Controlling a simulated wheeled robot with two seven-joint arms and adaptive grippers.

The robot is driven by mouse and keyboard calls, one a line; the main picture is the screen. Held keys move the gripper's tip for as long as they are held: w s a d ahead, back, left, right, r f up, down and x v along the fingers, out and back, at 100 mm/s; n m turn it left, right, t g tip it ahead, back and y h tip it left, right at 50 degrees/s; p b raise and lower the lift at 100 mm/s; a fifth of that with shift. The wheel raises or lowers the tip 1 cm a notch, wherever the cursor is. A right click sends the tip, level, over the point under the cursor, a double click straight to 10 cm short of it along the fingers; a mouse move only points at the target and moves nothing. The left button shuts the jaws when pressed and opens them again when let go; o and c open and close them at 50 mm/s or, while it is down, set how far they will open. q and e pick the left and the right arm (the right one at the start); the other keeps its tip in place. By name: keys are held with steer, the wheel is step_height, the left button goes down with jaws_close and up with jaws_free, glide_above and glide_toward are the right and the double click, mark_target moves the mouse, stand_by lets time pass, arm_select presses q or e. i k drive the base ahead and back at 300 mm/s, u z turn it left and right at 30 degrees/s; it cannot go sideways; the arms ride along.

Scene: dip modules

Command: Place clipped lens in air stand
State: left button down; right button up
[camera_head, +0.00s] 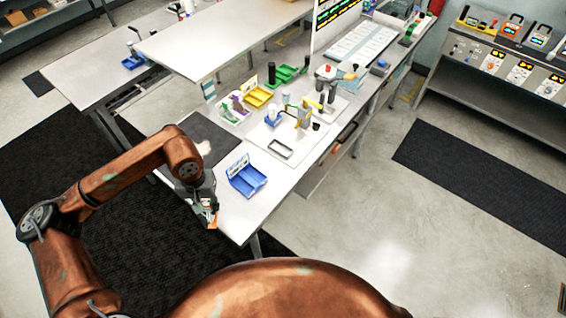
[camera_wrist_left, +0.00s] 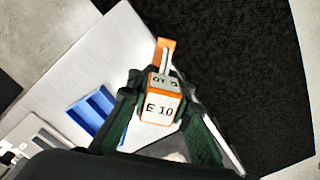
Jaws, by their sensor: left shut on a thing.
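My left gripper (camera_head: 208,212) is beside the near left corner of the workbench, in front of the blue tray. In the left wrist view its fingers (camera_wrist_left: 156,88) are shut on an orange-and-white piece marked "E 10" (camera_wrist_left: 159,107), with an orange tip pointing away. I take this as the clipped lens; no glass shows clearly. In the head view the orange piece (camera_head: 211,223) is small and partly hidden by the fingers. I cannot tell for certain which fixture is the air stand; small upright fixtures (camera_head: 304,116) stand on a white board. My right gripper is not in view.
A blue tray (camera_head: 250,183) with a label card sits near the bench's front edge. A small grey frame (camera_head: 280,149) lies on the white board (camera_head: 262,138). A yellow bin (camera_head: 258,97) and green holder stand behind.

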mark_target(281, 150)
steer(key=z, duration=0.55)
steer(key=i, duration=0.75)
steer(key=z, duration=0.6)
